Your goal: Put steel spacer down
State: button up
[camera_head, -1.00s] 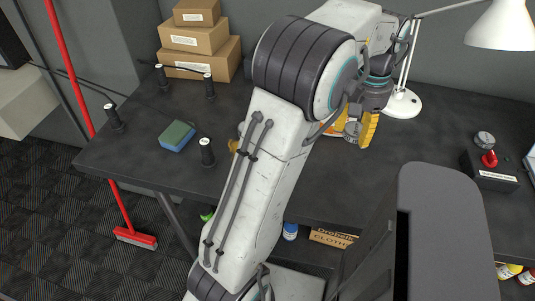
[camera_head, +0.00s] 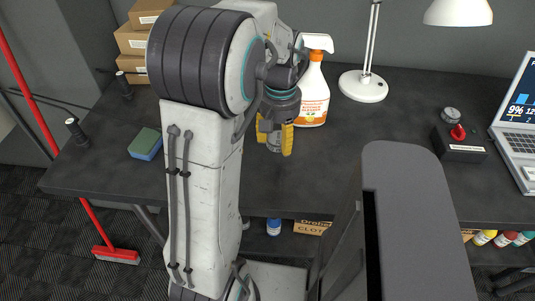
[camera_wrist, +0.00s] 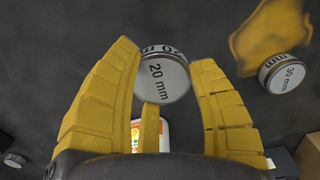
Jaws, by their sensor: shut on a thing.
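My gripper (camera_head: 275,138) is shut on a steel spacer (camera_head: 273,144), a short metal cylinder. In the wrist view the spacer (camera_wrist: 162,75) shows its pale end face marked "20 mm" between the yellow fingers of my gripper (camera_wrist: 166,85). My gripper points down over the dark table (camera_head: 330,180), in front of the spray bottle. The spacer appears to be held above the table top; the exact gap cannot be told. A second spacer (camera_wrist: 281,74) marked "30 mm" stands beside a yellow cloth (camera_wrist: 262,35) in the wrist view, apart from my gripper.
A spray bottle (camera_head: 315,95) stands right behind my gripper, and a lamp (camera_head: 363,86) is farther right. A black box with a red knob (camera_head: 458,133), a small metal cylinder (camera_head: 451,115) and a laptop (camera_head: 520,130) are at the right. A sponge (camera_head: 145,144) lies left. The table's front middle looks clear.

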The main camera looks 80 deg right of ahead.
aim_at(268, 160)
jog(key=shift+w+a+f, duration=0.2)
jog(key=shift+w+f, duration=0.2)
jog(key=shift+w, duration=0.2)
jog(key=shift+w+a+f, duration=0.2)
jog(key=shift+w+f, duration=0.15)
jog(key=shift+w, duration=0.25)
jog(key=shift+f, duration=2)
jog(key=shift+f, duration=0.1)
jog(key=shift+f+b, duration=0.15)
jog(key=shift+b, duration=0.15)
jog(key=o, duration=1.2)
notch_tip(268, 160, up, 12)
jog(key=shift+r+p, duration=0.2)
jog(key=shift+p, duration=0.7)
